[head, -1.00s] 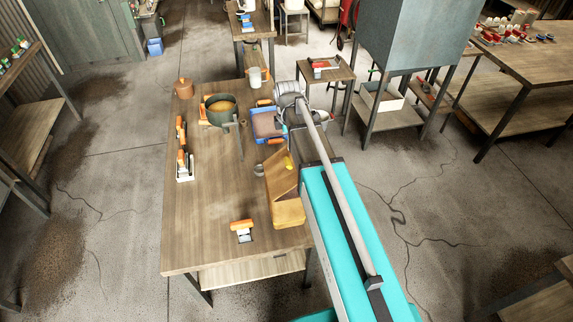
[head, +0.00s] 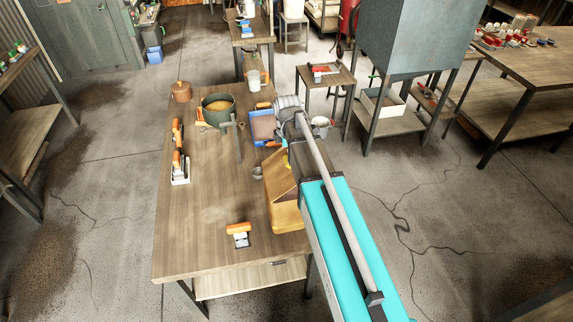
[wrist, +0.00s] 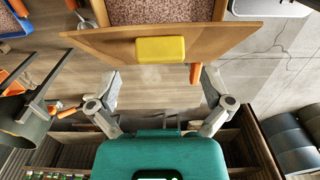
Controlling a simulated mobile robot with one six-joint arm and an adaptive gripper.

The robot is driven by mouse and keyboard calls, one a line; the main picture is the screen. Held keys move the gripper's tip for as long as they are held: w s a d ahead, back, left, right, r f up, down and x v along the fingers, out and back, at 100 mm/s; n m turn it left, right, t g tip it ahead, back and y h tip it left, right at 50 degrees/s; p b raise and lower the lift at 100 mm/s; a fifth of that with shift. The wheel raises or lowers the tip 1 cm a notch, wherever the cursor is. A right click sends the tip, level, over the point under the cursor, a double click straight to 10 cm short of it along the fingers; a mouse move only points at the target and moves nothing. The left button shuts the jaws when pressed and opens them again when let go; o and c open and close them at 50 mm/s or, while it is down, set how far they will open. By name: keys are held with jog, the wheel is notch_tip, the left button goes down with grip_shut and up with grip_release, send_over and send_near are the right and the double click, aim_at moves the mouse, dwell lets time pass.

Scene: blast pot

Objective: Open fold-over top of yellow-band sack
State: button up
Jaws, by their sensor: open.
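The sack (head: 288,216) is a tan, box-like body at the right edge of the bench. Its tan top flap (head: 279,178) slants up from it, with a yellow band piece partly hidden behind my arm. In the wrist view the flap (wrist: 105,42) crosses the top with the yellow band (wrist: 160,49) at its middle. Beyond it, brown granular material (wrist: 160,11) shows between tan edges. My gripper (wrist: 160,80) is open and empty, its fingers spread below the yellow band, not visibly touching the flap. In the head view my arm hides the gripper.
A green pot (head: 217,110) of tan grain and a blue tray (head: 264,128) stand farther back on the bench. An orange-handled brush (head: 239,234) lies near the front. A grey cup (head: 257,173) is left of the sack. The bench's left front (head: 195,225) is clear.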

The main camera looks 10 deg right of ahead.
aim_at(278, 170)
jog(key=shift+f+b, duration=1.35)
jog(key=shift+f, duration=0.3)
jog(key=c, duration=1.3)
